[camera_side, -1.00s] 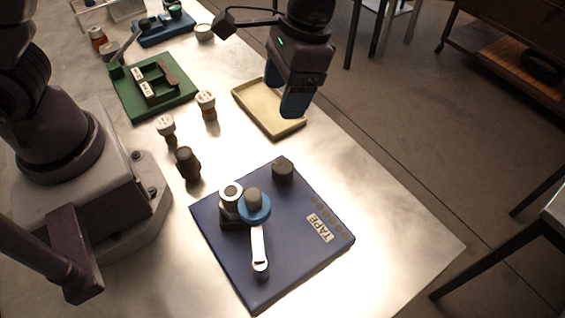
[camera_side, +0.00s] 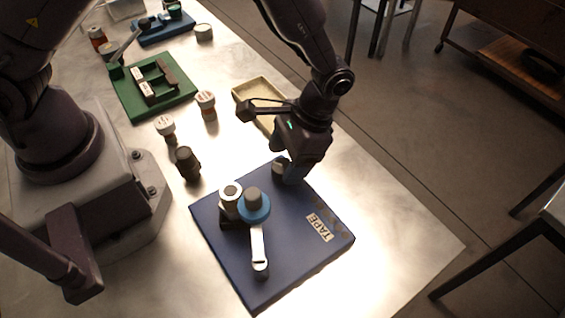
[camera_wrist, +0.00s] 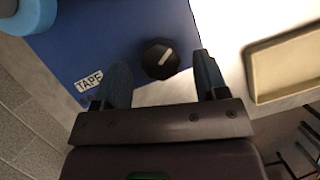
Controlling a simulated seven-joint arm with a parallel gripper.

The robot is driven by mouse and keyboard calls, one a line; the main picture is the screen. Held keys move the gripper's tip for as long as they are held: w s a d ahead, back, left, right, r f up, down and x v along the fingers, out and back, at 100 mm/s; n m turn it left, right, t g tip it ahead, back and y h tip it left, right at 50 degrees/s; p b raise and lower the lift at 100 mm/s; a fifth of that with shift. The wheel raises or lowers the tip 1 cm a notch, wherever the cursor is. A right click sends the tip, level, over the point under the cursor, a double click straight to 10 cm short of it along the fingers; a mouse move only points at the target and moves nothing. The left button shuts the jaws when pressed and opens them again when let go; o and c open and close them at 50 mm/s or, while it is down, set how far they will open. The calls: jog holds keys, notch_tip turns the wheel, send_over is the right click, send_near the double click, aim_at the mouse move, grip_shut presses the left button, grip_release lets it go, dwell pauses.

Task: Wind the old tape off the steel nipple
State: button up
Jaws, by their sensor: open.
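The blue board (camera_side: 290,250) labelled TAPE carries a blue wheel (camera_side: 262,212) with a grey knob on top, and a white crank arm (camera_side: 258,245) reaching toward the front. A pale ring on a dark block (camera_side: 230,192) stands beside the wheel; I cannot tell which part is the steel nipple, and no tape is clearly visible. A black knob with a white pointer line (camera_wrist: 160,58) sits near the board's far corner. My gripper (camera_wrist: 162,75) is open, its fingers on either side of that knob in the wrist view; contact cannot be told.
A cream tray (camera_side: 250,90) lies behind my gripper. A green board (camera_side: 150,90) is farther back. The table's right edge is close by.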

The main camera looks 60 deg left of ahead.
jog(key=shift+x, duration=1.15)
jog(key=c, duration=0.9)
jog(key=shift+c, duration=0.2)
jog(key=shift+n, duration=0.4)
jog(key=n+h, duration=0.1)
jog(key=n, duration=0.3)
jog(key=shift+h, duration=0.4)
jog(key=n+h, duration=0.1)
jog(key=n, duration=0.3)
jog(key=shift+w+n+t+h, duration=0.1)
jog(key=shift+n+t+h, duration=0.3)
jog(key=shift+r, duration=0.1)
